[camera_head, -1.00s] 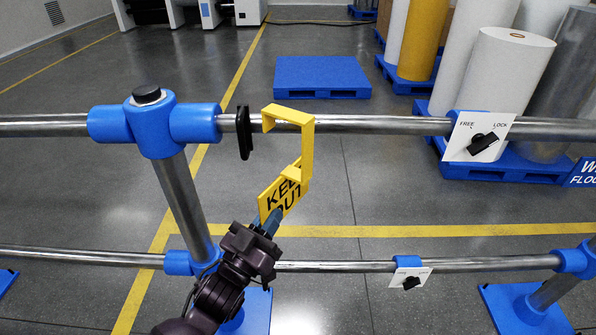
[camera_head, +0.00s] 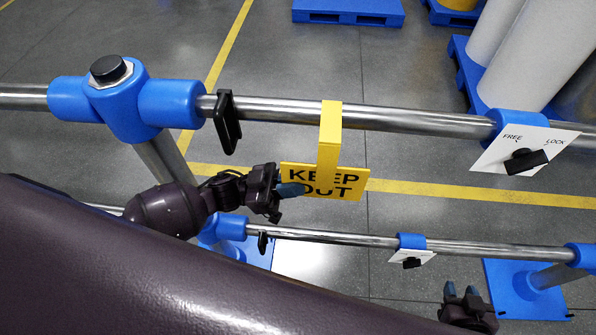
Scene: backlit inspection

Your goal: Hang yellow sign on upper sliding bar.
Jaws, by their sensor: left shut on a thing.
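The yellow KEEP OUT sign (camera_head: 348,183) is at the upper sliding bar (camera_head: 410,120), right of the blue post joint. Its yellow hook strap (camera_head: 329,125) crosses over the bar in the picture, and the lettered plate shows below the bar. Whether the hook rests on the bar cannot be told. My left gripper (camera_head: 288,189) is shut on the sign at the plate's left edge. My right gripper (camera_head: 461,291) is at the bottom right, empty, its fingertips apart.
A black stop (camera_head: 227,122) sits on the upper bar left of the sign. A FREE/LOCK plate with a black knob (camera_head: 525,161) is to the right. A lower bar (camera_head: 335,237) runs beneath. My arm link fills the lower left.

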